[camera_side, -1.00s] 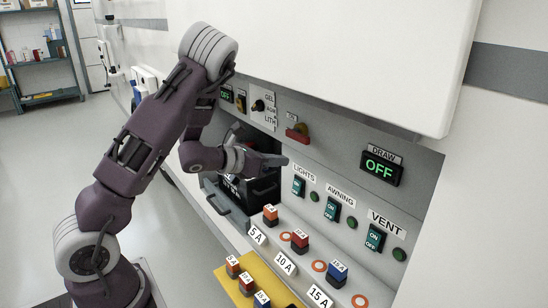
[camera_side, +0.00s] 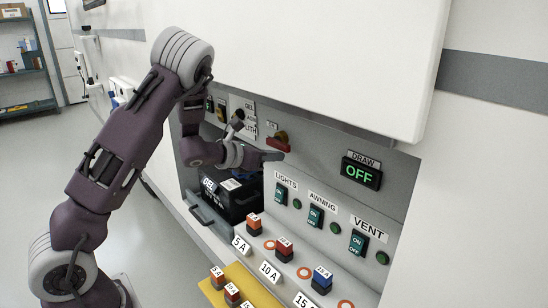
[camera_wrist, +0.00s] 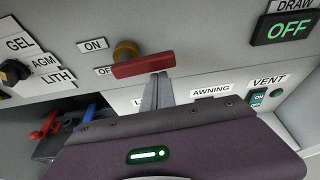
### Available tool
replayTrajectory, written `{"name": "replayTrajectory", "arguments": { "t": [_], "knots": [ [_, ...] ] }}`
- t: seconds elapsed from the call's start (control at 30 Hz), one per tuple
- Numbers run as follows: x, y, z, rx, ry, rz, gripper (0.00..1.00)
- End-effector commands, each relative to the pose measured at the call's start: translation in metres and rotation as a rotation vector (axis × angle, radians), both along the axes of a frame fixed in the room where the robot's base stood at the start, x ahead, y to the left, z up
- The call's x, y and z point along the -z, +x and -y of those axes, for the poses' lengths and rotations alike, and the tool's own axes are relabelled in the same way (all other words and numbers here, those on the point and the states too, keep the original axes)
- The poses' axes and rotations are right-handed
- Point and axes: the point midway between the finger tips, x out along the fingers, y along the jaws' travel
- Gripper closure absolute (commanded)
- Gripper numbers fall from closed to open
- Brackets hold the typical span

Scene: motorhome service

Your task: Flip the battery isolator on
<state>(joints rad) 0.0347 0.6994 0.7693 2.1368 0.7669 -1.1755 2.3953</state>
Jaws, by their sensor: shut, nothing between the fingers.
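The battery isolator is a red handle (camera_side: 278,144) on a yellow-brown round hub on the grey panel; it also shows in the wrist view (camera_wrist: 143,65). The handle lies nearly level, slightly tilted in the wrist view. An ON label (camera_wrist: 92,45) is left of the hub, with a partly covered OFF label (camera_wrist: 103,70) below it. My gripper (camera_side: 276,156) is shut and empty just below the handle. In the wrist view its fingertips (camera_wrist: 159,80) are right under the handle's right half. I cannot tell whether they touch it.
A DRAW display (camera_side: 361,173) reads OFF in green. LIGHTS, AWNING and VENT switches (camera_side: 357,242) sit below right. A GEL/AGM/LITH selector (camera_wrist: 14,72) is to the left. A black battery (camera_side: 236,196) stands in the open bay below my gripper. Several coloured fuses (camera_side: 284,247) stand on the lower ledge.

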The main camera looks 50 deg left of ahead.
Motion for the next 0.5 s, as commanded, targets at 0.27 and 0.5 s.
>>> {"name": "replayTrajectory", "arguments": {
  "t": [0.27,0.5],
  "knots": [
    [-0.0029,0.0,0.0002,-0.002,-0.056,0.001,1.0],
    [-0.0056,0.0002,0.0007,-0.001,-0.099,0.003,1.0]
  ]
}}
